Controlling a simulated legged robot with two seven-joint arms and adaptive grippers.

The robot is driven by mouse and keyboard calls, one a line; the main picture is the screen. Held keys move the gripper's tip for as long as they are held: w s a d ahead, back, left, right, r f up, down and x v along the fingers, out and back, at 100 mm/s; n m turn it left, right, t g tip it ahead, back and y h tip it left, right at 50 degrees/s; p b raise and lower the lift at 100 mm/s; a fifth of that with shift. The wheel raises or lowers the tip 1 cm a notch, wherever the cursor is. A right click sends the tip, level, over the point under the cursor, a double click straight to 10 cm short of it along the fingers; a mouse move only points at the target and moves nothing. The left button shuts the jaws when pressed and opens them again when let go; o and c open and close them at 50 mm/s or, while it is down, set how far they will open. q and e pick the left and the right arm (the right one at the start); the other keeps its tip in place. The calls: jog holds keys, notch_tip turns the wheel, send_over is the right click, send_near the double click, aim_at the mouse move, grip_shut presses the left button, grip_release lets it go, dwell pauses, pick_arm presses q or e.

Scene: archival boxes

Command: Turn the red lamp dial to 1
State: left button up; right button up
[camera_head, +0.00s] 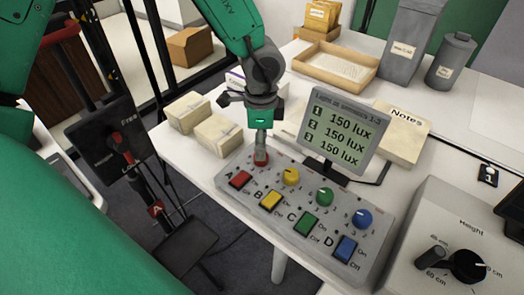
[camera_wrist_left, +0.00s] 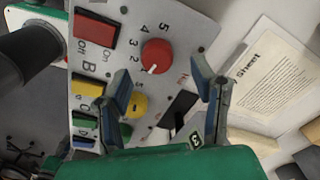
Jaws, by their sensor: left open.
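The red dial (camera_wrist_left: 155,56) shows in the wrist view on the grey control panel (camera_head: 226,192), beside the red switch A (camera_head: 239,179). My right gripper is not in view.
Yellow (camera_head: 291,176), green (camera_head: 324,197) and blue (camera_head: 362,218) dials line the panel. A screen (camera_head: 341,130) reading 150 lux three times stands behind. Pale boxes (camera_head: 217,134) lie left, a Notes box (camera_head: 403,135) behind, a Height control box (camera_head: 440,220) right.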

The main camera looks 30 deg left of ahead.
pick_arm(q)
notch_tip(320, 180, up, 8)
jog(key=shift+f, duration=0.15)
dwell(0.6)
